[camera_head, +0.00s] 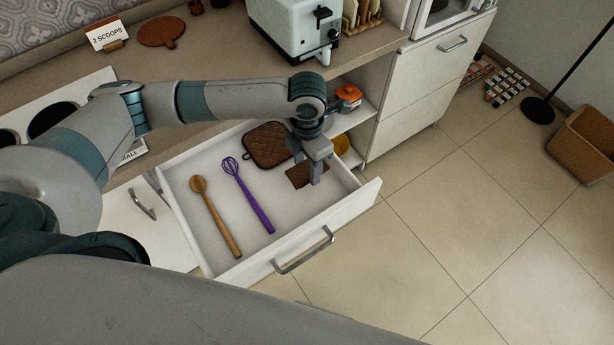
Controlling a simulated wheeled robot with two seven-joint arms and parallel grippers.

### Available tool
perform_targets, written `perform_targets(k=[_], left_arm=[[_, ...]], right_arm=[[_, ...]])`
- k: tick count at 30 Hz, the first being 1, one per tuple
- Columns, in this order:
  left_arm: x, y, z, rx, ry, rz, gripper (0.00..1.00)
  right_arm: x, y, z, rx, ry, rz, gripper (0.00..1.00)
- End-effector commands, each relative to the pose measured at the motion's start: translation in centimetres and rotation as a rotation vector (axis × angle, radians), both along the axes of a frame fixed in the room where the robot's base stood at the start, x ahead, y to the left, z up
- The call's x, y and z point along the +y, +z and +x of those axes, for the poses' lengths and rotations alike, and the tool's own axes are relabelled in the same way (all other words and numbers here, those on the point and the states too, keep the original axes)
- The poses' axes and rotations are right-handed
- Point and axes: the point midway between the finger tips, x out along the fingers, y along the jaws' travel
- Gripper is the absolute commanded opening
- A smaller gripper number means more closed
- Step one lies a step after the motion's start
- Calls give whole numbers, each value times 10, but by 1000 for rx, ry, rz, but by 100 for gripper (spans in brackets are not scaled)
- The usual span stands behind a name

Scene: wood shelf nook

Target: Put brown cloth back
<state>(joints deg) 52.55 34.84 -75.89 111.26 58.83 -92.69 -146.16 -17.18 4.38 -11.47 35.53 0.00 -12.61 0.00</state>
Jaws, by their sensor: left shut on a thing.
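The brown cloth (299,174) shows as a small dark reddish-brown patch in the right part of the open white drawer (230,262). My left gripper (311,176) points down over the drawer and is shut on the brown cloth. The gripper's fingers hide part of the cloth. I cannot tell whether the cloth rests on the drawer floor or hangs just above it. My right gripper is not in view.
In the drawer lie a brown quilted pot holder (267,146), a purple whisk (250,197) and a wooden spoon (216,216). A toaster (291,32) stands on the counter (210,58). An orange-lidded jar (348,96) sits on a shelf beside the drawer. The tiled floor at right is mostly clear.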

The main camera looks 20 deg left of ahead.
Motion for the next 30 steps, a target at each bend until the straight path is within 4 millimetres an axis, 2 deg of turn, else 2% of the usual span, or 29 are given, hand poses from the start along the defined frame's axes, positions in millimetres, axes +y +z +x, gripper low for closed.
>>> perform_targets(k=[6, 17, 27, 30], left_arm=[[0, -23, 0, 1, 0, 1, 26], [0, -26, 0, 1, 0, 1, 26], [0, -59, -1, 1, 0, 1, 26], [0, -62, 0, -1, 0, 1, 26]], right_arm=[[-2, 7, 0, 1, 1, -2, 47], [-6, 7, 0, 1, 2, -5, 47], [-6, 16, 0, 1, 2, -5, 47], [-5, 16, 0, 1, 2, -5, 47]])
